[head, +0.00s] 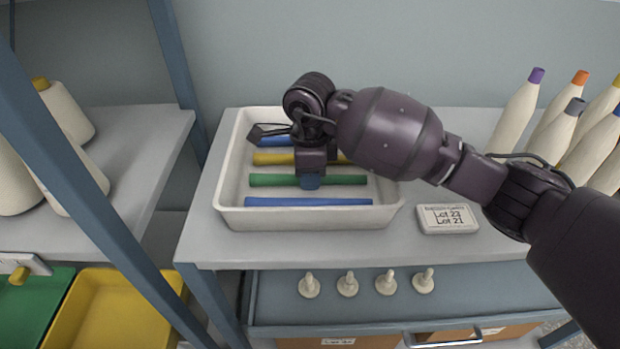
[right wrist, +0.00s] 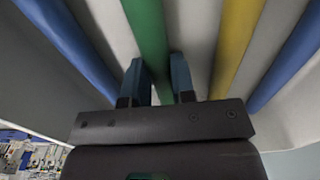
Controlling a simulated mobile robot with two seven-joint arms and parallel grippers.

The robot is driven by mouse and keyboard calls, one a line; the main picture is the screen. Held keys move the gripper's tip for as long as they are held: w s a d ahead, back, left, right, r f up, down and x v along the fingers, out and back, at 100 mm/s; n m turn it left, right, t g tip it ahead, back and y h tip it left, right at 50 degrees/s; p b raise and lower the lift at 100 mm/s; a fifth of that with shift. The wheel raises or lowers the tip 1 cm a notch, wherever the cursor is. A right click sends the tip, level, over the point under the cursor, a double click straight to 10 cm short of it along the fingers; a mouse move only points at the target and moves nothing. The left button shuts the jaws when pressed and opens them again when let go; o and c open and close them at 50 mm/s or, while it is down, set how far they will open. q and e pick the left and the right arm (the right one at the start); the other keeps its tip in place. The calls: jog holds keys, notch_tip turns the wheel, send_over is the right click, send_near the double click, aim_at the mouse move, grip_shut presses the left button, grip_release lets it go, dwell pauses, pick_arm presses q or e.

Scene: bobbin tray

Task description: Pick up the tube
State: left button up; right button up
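A white tray (head: 300,219) stands on the grey shelf and holds several tubes lying side by side. They are a blue tube (head: 350,202) at the front, a green tube (head: 345,180) behind it, a yellow tube (head: 268,158) and another blue tube (head: 275,141) at the back. My right gripper (head: 311,184) points down into the tray over the green tube. In the right wrist view its two fingers (right wrist: 160,75) are apart, with the green tube (right wrist: 148,30) running between them and a gap beside it. My arm hides part of the back tubes. My left gripper is not in view.
A white label block (head: 447,219) sits right of the tray. Several cones with coloured tips (head: 518,112) stand at the right. Blue shelf posts (head: 90,170) rise at the left, with white cones (head: 66,110) behind. Small pegs (head: 347,285) stand on the lower shelf.

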grip_shut()
jog(key=shift+r, duration=0.1)
